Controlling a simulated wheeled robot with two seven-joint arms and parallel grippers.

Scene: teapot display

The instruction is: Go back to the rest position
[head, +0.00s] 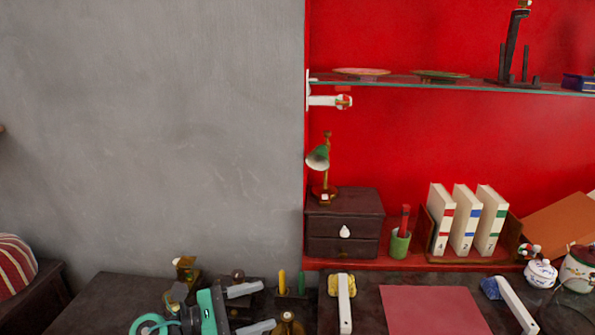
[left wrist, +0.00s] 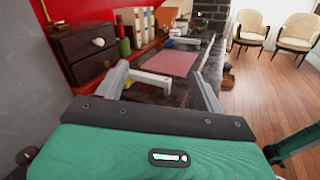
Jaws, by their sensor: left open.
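My left gripper (head: 268,305) is low in the head view, left of centre, over the left end of the dark desk. Its two pale grey fingers are spread apart and point right. In the left wrist view the same gripper (left wrist: 163,75) shows its fingers apart, with nothing held between them. Its teal body fills the bottom of that view. My right gripper does not show in either view.
Small items, including a green and a yellow upright piece (head: 282,283), stand close behind the gripper. A white bar (head: 345,303) and a red mat (head: 432,309) lie to its right. Drawers (head: 343,225), binders (head: 464,220) and a glass shelf (head: 430,84) are farther back.

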